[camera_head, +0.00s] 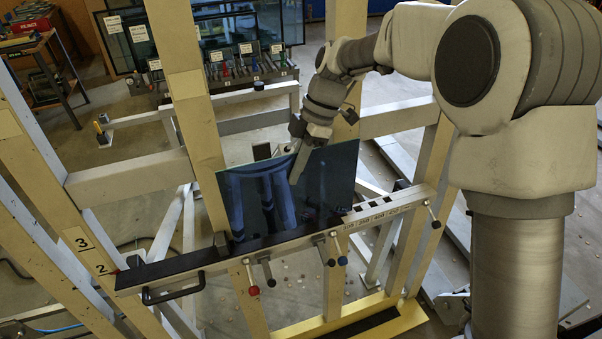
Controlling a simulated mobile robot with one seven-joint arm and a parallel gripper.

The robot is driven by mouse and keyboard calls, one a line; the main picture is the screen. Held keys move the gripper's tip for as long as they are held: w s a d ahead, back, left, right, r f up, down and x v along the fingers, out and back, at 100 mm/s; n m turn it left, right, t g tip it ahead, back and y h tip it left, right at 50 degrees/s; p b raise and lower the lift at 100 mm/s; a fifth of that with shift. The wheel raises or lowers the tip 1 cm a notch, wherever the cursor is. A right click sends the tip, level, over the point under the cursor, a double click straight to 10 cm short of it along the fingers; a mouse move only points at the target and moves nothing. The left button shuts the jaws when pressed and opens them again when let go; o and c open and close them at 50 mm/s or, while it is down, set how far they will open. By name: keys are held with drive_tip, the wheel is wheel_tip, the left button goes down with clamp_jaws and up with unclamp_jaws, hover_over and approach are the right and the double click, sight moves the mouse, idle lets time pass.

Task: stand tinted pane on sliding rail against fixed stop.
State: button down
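The tinted pane (332,183), dark blue and reflective, stands nearly upright with its lower edge at the rail (185,262). The rail is a pale beam with a black strip along its left part.
Yellow frame posts (190,100) stand behind the pane. Red, black and blue-tipped levers (267,270) hang from the rail's front, with a black handle (173,291) at left. A rack of coloured tools (243,68) stands behind.

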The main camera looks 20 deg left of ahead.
drive_tip(key=shift+w+a+f+b, duration=0.5)
drive_tip(key=shift+a+f, duration=0.15)
drive_tip(key=shift+f, duration=0.5)
drive_tip(key=shift+w+a+f+b, duration=0.55)
drive_tip(key=shift+a+f, duration=0.15)
drive_tip(key=shift+f, duration=0.45)
drive_tip(key=shift+w+a+f+b, duration=0.5)
drive_tip(key=shift+a+f, duration=0.15)
drive_tip(key=shift+f, duration=0.9)
drive_tip(key=c, duration=1)
unclamp_jaws()
drive_tip(key=shift+o, duration=0.2)
drive_tip(key=shift+f, duration=0.1)
wheel_tip(320, 180, up, 10)
drive_tip(key=p, duration=0.6)
drive_tip(key=shift+w+a, duration=0.4)
drive_tip(key=shift+w, duration=0.05)
